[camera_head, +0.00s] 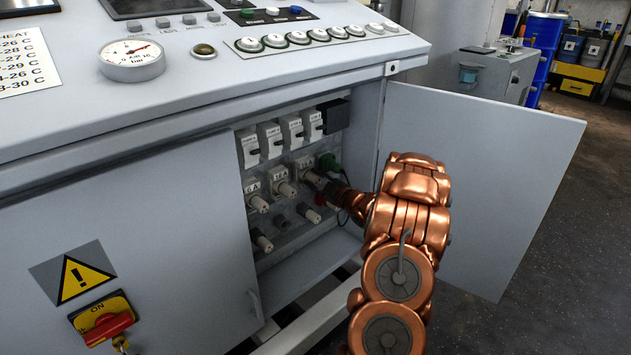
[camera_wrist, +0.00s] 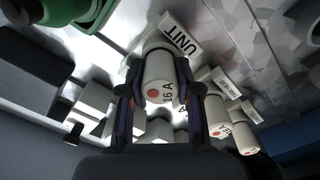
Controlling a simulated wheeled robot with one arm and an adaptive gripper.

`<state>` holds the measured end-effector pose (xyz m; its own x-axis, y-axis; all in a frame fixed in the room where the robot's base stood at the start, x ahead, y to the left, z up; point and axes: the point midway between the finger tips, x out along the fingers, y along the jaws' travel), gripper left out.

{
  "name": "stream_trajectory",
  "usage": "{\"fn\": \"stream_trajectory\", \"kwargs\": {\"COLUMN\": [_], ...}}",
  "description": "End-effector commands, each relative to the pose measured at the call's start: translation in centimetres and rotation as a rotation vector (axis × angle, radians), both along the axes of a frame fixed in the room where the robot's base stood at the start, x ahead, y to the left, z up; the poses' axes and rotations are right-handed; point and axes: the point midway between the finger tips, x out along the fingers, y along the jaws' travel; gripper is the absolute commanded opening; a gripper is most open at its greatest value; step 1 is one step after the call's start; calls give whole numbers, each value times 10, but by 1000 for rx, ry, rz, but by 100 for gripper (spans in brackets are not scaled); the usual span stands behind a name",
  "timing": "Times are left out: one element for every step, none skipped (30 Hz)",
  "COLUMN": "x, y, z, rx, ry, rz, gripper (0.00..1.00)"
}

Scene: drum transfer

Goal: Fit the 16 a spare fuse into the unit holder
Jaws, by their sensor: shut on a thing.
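The 16 A fuse (camera_wrist: 158,93) is a white cylinder with a red dot on its end, facing the camera in the wrist view. My gripper (camera_wrist: 160,74) is shut on it, one dark finger on each side. The far end of the fuse is up against the place by the UNIT label (camera_wrist: 181,38). The unit holder itself is mostly hidden behind the fuse, and I cannot tell whether the fuse is seated. In the head view my gripper (camera_head: 333,190) reaches into the open cabinet at the right end of the fuse row, largely hidden by my wrist.
Other white fuses (camera_head: 286,189) stand in the row to the left, with several more below (camera_head: 262,241). White breakers (camera_head: 270,139) line the top. The open cabinet door (camera_head: 490,180) stands right of my arm.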

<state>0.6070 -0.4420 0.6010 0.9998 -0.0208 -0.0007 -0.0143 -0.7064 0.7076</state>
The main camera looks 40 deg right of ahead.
Motion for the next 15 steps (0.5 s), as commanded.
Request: {"fn": "stream_trajectory", "kwargs": {"x": [1, 1, 1, 1, 1, 1, 1, 1, 1, 1, 1, 1, 1, 1, 1], "y": [0, 0, 0, 0, 0, 0, 0, 0, 0, 0, 0, 0, 0, 0, 0], "z": [0, 0, 0, 0, 0, 0, 0, 0, 0, 0, 0, 0, 0, 0, 0], "rx": [0, 0, 0, 0, 0, 0, 0, 0, 0, 0, 0, 0, 0, 0, 0], "ry": [-1, 0, -1, -1, -1, 0, -1, 0, 0, -1, 0, 0, 0, 0, 0], "rz": [1, 0, -1, -1, -1, 0, -1, 0, 0, -1, 0, 0, 0, 0, 0], "gripper": [0, 34, 38, 42, 45, 49, 52, 55, 59, 62, 63, 63, 63, 63, 63]}}
